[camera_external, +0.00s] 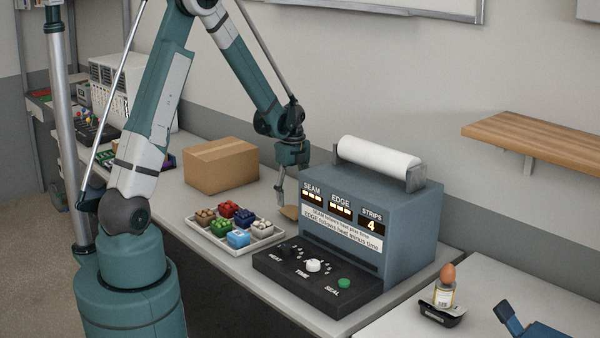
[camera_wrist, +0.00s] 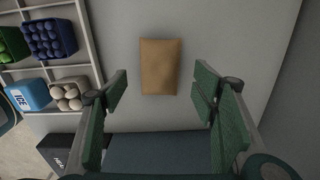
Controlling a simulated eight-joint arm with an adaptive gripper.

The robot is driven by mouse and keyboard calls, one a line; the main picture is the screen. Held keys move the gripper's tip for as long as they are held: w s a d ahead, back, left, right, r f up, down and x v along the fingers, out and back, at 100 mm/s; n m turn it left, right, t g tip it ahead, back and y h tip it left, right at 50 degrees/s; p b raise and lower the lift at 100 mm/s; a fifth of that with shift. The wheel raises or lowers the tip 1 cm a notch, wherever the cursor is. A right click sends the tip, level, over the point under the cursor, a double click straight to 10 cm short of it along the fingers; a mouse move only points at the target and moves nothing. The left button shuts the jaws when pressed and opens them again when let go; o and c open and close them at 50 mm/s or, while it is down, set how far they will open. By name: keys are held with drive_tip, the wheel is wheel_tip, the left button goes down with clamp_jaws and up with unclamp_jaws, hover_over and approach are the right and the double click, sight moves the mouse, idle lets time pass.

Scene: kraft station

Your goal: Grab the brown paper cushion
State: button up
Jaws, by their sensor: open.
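The brown paper cushion (camera_wrist: 160,67) lies flat on the light grey table as a tan rectangle at the upper middle of the wrist view. In the external view the cushion (camera_external: 289,212) shows partly, just below my gripper and left of the blue-grey machine. My gripper (camera_wrist: 160,84) is open and empty, with its green fingers spread to the left and right of the cushion. In the external view my gripper (camera_external: 281,192) points down over the table. The exact height of the fingertips above the cushion is hard to tell.
A white divided tray (camera_external: 207,233) of small coloured items stands left of the cushion. The blue-grey sealing machine (camera_external: 408,227) with a white roll stands close on the right. A cardboard box (camera_external: 221,165) stands behind left. Bare table surrounds the cushion.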

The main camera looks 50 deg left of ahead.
sight(293, 207)
drive_tip(key=shift+f, duration=2.6)
drive_tip(key=c, duration=0.8)
